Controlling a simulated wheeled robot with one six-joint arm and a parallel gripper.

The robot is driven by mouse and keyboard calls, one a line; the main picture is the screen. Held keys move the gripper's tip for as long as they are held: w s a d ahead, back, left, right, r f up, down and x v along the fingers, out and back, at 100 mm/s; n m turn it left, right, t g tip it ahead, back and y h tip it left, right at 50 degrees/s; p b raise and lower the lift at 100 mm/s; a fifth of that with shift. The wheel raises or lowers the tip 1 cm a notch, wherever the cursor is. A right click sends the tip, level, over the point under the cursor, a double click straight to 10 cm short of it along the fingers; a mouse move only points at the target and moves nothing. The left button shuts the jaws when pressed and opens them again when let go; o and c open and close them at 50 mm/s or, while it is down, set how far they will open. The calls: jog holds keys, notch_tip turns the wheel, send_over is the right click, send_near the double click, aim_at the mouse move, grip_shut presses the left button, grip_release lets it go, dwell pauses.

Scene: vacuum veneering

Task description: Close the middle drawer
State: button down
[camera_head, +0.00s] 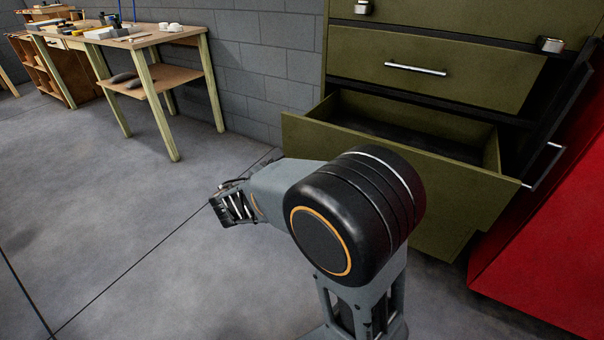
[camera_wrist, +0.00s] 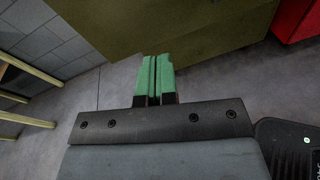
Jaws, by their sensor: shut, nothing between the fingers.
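An olive-green cabinet (camera_head: 450,25) stands at the back right. One of its drawers (camera_head: 400,190) is pulled well out and looks empty; my arm hides part of its front. The drawer above it (camera_head: 440,72), with a silver bar handle, is closed. I cannot tell whether another drawer lies below the open one. My gripper (camera_head: 232,207) is to the left of the open drawer's front, apart from it. In the wrist view, the green fingers (camera_wrist: 156,62) are together with nothing between them, and an olive panel (camera_wrist: 200,25) shows beyond them.
A red cabinet (camera_head: 545,235) stands close on the right. A dark panel with a silver handle (camera_head: 545,166) sits between it and the drawer. A wooden workbench (camera_head: 150,38) with tools stands along the grey block wall at the back left. The floor at left is clear.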

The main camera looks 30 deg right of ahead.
jog(key=w+a+f+n+t+b, duration=0.2)
jog(key=w+f+n+t, duration=0.1)
jog(key=b, duration=0.5)
send_near(306, 146)
jog(key=shift+h, duration=0.3)
jog(key=x, duration=0.7)
jog(key=shift+w+d+f, duration=0.15)
jog(key=shift+w, duration=0.05)
